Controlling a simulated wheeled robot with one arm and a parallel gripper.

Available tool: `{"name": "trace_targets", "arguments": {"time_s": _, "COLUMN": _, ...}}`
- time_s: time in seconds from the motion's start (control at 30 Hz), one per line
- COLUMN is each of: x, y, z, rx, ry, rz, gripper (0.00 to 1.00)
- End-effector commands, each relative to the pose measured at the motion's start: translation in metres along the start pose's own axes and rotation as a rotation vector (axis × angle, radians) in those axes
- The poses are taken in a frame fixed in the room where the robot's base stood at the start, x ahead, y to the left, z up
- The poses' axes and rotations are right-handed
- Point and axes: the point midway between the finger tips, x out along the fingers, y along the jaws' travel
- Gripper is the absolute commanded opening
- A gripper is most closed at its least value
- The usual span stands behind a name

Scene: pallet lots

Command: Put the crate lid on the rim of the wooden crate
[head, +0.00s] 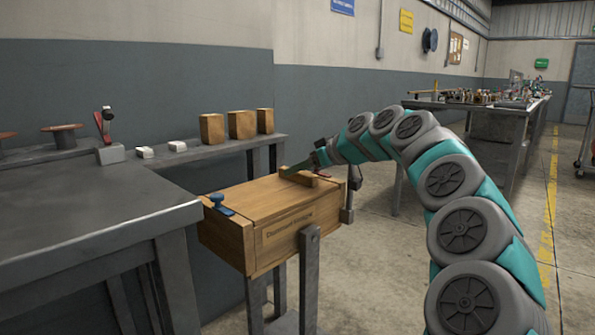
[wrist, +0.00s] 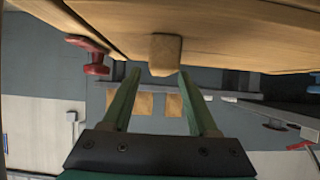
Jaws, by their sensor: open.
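The wooden crate (head: 282,248) stands on a grey metal stand. The crate lid (head: 262,199) lies across its top and looks about level with the rim; the far edge is partly hidden. A wooden handle block (head: 299,178) sits on the lid, and it also shows in the wrist view (wrist: 165,54). My gripper (head: 297,168) is at this handle. In the wrist view its two green fingers (wrist: 159,75) are apart, with the handle just beyond the tips and a gap visible between them.
A blue knob (head: 219,204) is at the crate's left end, and a red knob (wrist: 91,55) shows near the lid's other end. A grey table (head: 90,220) stands close at left. A shelf behind carries several wooden blocks (head: 241,124).

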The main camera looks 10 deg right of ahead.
Motion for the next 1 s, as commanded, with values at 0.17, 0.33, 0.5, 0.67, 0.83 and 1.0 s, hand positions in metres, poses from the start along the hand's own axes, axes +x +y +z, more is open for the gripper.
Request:
{"name": "trace_targets", "arguments": {"time_s": 0.17, "x": -0.042, "y": 0.001, "z": -0.001, "rx": 0.000, "ry": 0.002, "rz": 0.002, "gripper": 0.60}}
{"name": "trace_targets", "arguments": {"time_s": 0.33, "x": -0.074, "y": 0.001, "z": 0.000, "rx": 0.000, "ry": 0.001, "rz": 0.001, "gripper": 0.60}}
{"name": "trace_targets", "arguments": {"time_s": 0.5, "x": -0.097, "y": 0.000, "z": 0.000, "rx": -0.001, "ry": 0.001, "rz": 0.001, "gripper": 0.60}}
{"name": "trace_targets", "arguments": {"time_s": 0.67, "x": -0.106, "y": 0.000, "z": 0.001, "rx": -0.001, "ry": 0.000, "rz": 0.000, "gripper": 0.60}}
{"name": "trace_targets", "arguments": {"time_s": 0.83, "x": -0.106, "y": 0.000, "z": 0.001, "rx": -0.001, "ry": -0.001, "rz": 0.000, "gripper": 0.60}}
{"name": "trace_targets", "arguments": {"time_s": 1.0, "x": -0.105, "y": -0.013, "z": 0.002, "rx": 0.000, "ry": -0.016, "rz": -0.016, "gripper": 0.60}}
